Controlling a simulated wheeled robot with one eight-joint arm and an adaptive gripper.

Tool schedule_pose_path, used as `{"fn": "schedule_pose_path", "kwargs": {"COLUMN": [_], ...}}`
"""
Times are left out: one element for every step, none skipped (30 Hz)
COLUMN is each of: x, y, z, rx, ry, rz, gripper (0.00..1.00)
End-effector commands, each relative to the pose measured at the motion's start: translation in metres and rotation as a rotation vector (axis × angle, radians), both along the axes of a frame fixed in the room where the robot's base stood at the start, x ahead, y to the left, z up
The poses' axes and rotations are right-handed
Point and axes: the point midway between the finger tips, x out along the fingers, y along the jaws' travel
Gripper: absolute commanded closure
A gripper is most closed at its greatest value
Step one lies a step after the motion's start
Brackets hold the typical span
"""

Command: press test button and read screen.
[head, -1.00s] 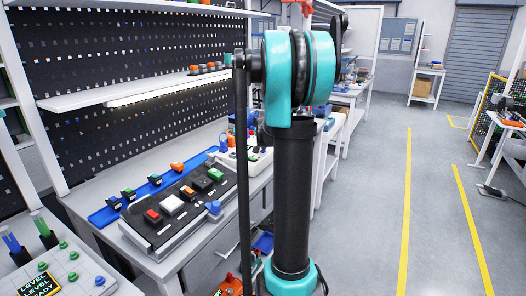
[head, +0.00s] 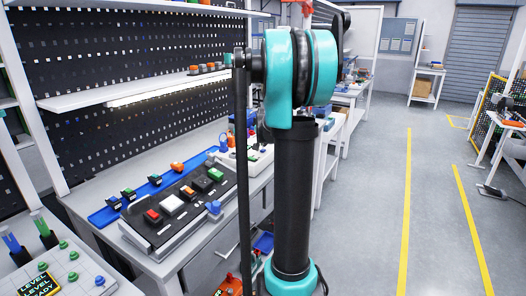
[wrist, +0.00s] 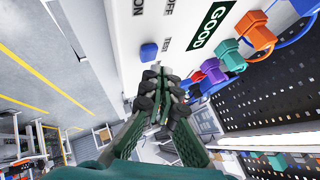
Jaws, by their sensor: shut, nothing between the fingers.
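In the wrist view, a white panel (wrist: 190,12) carries a blue button (wrist: 148,52) with a partly legible label beside it that seems to begin "TE". A dark green screen (wrist: 208,26) on the panel reads "GOOD" in white letters. ON and OFF markings show near the top edge. My gripper (wrist: 160,84) is shut and empty, its tips just below the blue button in the picture. I cannot tell whether they touch the panel. In the head view my arm hides the gripper, and a white device (head: 258,160) shows partly behind the arm.
Coloured clips or connectors (wrist: 230,52) sit beside the panel. In the head view, a black control box (head: 180,208) with coloured buttons lies on the bench. The floor at right is open between yellow lines.

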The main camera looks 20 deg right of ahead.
Motion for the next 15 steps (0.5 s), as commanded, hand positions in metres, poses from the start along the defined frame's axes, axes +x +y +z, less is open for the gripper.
{"fn": "schedule_pose_path", "kwargs": {"x": [0.0,0.0,0.0,0.0,0.0,0.0,0.0,0.0,0.0,0.0,0.0,0.0,0.0,0.0,0.0], "y": [0.0,0.0,0.0,0.0,0.0,0.0,0.0,0.0,0.0,0.0,0.0,0.0,0.0,0.0,0.0], "z": [0.001,0.002,0.002,0.002,0.002,0.002,0.002,0.002,0.002,0.002,0.003,0.005,0.007,0.01,0.013], "rx": [0.0,0.0,0.0,0.0,0.0,0.0,0.0,0.0,0.0,0.0,0.0,0.0,0.0,0.0,0.0], "ry": [0.0,0.0,0.0,0.0,0.0,0.0,0.0,0.0,0.0,0.0,0.0,0.0,0.0,0.0,0.0], "rz": [0.0,0.0,0.0,0.0,0.0,0.0,0.0,0.0,0.0,0.0,0.0,0.0,0.0,0.0,0.0], "gripper": [1.0,1.0,1.0,1.0,1.0,1.0,1.0,1.0,1.0,1.0,1.0,1.0,1.0,1.0,1.0]}}
